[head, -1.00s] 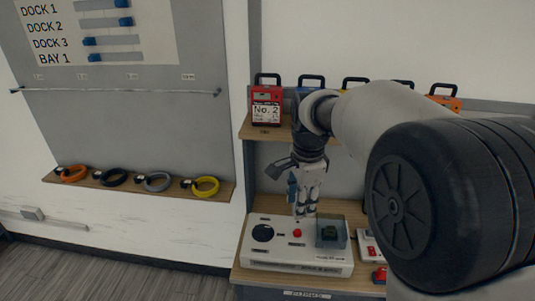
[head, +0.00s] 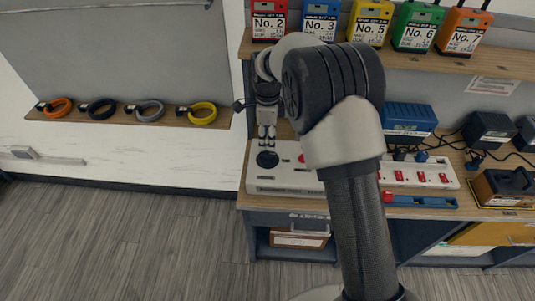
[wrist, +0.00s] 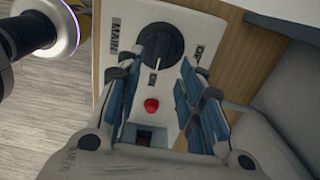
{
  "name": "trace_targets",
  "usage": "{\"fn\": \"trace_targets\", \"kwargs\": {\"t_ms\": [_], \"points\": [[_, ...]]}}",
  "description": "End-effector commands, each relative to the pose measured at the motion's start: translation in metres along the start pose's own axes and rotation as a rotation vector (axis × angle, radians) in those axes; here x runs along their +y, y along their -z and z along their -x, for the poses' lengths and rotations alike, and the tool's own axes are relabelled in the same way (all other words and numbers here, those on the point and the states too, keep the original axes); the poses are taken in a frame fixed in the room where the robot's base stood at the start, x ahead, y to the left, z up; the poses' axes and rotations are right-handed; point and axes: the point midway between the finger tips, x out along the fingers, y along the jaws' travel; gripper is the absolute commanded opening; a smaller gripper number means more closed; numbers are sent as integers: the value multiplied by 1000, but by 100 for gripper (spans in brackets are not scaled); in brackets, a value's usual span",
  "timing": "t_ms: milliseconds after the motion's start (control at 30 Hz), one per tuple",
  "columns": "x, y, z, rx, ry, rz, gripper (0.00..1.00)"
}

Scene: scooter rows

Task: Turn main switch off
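The main switch is a round black knob (wrist: 160,53) on a white panel (wrist: 118,62); the words MAIN, ON and OFF are printed around it. A small white mark on the knob appears to face the ON label, though its exact angle is hard to tell. In the head view the knob (head: 267,159) is at the left of the white panel (head: 285,183). My gripper (wrist: 162,66) is open and empty, its blue-padded fingers on either side of the knob's lower part in the picture. In the head view my gripper (head: 267,142) is just above and behind the knob; contact is not clear.
A red button (wrist: 151,105) sits below the knob in the wrist view. My arm hides the panel's right part in the head view. A power strip with red switches (head: 420,174) lies to the right. Numbered packs, such as red No. 2 (head: 268,25), stand on the shelf above.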

Motion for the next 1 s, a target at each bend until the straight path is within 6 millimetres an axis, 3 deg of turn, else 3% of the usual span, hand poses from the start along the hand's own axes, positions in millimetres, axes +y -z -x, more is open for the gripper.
{"fn": "trace_targets", "kwargs": {"t_ms": [33,200,400,767,1000], "points": [[1,0,-15,1,-4,0,35],[1,0,-46,1,-2,0,35],[0,0,-67,0,-1,1,35],[0,0,-72,0,0,1,35],[0,0,-72,0,0,1,20]]}}
